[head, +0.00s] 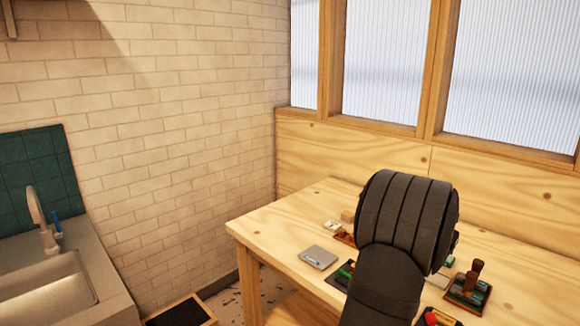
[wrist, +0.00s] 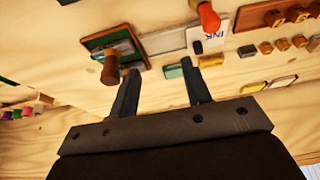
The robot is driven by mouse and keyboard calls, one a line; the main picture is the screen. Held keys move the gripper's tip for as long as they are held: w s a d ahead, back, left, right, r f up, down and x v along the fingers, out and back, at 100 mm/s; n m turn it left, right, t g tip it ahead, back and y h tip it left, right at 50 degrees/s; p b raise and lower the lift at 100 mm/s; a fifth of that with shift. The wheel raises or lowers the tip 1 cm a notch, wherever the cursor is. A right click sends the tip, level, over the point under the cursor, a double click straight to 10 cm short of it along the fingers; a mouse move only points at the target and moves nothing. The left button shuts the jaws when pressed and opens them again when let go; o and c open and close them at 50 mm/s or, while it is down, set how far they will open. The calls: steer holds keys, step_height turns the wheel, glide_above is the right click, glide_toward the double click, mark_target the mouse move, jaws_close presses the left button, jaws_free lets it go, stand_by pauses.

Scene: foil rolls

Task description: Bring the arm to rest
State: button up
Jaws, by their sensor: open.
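My gripper (wrist: 159,72) shows in the wrist view, with its two dark fingers apart and nothing between them. It is over the wooden table (head: 290,235); how high above the tabletop I cannot tell. In the head view my dark arm (head: 408,225) rises in front of the table and hides its middle. The gripper itself is hidden there. In the wrist view a brown-handled stamp (wrist: 110,68) on a green and brown pad appears near the left finger. A small green block (wrist: 173,71) appears between and beyond the fingertips.
A grey flat case (head: 318,257) lies near the table's left edge. A dark-handled stamp (head: 474,277) stands to the right of my arm. The wrist view shows a red-handled tool (wrist: 209,17), a white ink card (wrist: 207,41) and several brown pieces. A sink (head: 45,290) is at left.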

steer(key=w+a+r+m+g, duration=0.1)
steer(key=w+a+m, duration=0.3)
steer(key=a, duration=0.5)
steer(key=w+a+r+m+g+h, duration=0.1)
steer(key=w+a+m, duration=0.3)
steer(key=a, duration=0.4)
steer(key=shift+w+a+m+g, duration=0.35)
steer(key=shift+w+g, duration=0.15)
steer(key=shift+w, duration=0.2)
steer(key=s+d+n+t, duration=0.2)
steer(key=s+d+n, duration=0.4)
steer(key=d, duration=0.8)
steer(key=shift+s+d, duration=0.15)
steer(key=shift+s, duration=0.9)
steer(key=shift+w+f, duration=0.1)
